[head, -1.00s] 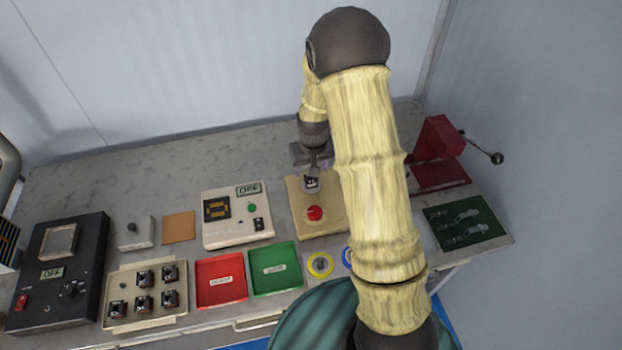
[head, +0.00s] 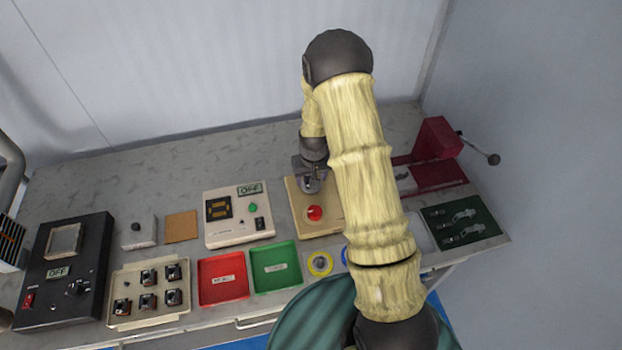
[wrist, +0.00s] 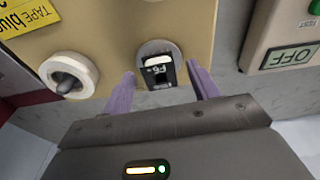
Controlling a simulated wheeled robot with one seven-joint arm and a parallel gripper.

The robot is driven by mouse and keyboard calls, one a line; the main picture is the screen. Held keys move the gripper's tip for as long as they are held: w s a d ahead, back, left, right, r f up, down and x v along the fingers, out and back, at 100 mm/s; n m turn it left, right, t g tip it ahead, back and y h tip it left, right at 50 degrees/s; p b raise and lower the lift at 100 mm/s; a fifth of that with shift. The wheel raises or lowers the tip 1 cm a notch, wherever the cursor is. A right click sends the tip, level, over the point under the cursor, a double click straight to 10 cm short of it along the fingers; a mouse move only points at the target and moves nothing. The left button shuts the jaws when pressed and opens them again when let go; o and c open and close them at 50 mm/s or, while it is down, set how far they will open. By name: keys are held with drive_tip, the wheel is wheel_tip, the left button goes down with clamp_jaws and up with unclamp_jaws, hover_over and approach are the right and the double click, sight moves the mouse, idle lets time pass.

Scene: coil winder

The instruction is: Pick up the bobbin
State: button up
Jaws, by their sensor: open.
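The bobbin (wrist: 160,74) is a small black piece with a white top and a label, on a grey round disc of the beige winder base. My gripper (wrist: 163,82) is open, with one purple finger on each side of the bobbin in the wrist view. A gap shows between each finger and the bobbin; the exact height of the fingertips is hard to tell. In the head view my gripper (head: 312,184) is over the back of the beige base (head: 296,206), and it largely hides the bobbin.
The red button (head: 314,213) is in front of my gripper. A white-collared knob (wrist: 68,74) is left of the bobbin in the wrist view. The box with an OFF display (head: 237,231), green tray (head: 275,267) and red tray (head: 222,279) lie left. A red crank press (head: 436,140) stands right.

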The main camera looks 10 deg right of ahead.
idle(0.5)
drive_tip(key=c, duration=1.1)
drive_tip(key=shift+r, duration=0.1)
drive_tip(key=shift+c, duration=0.2)
wheel_tip(320, 180, up, 10)
drive_tip(key=b, duration=0.2)
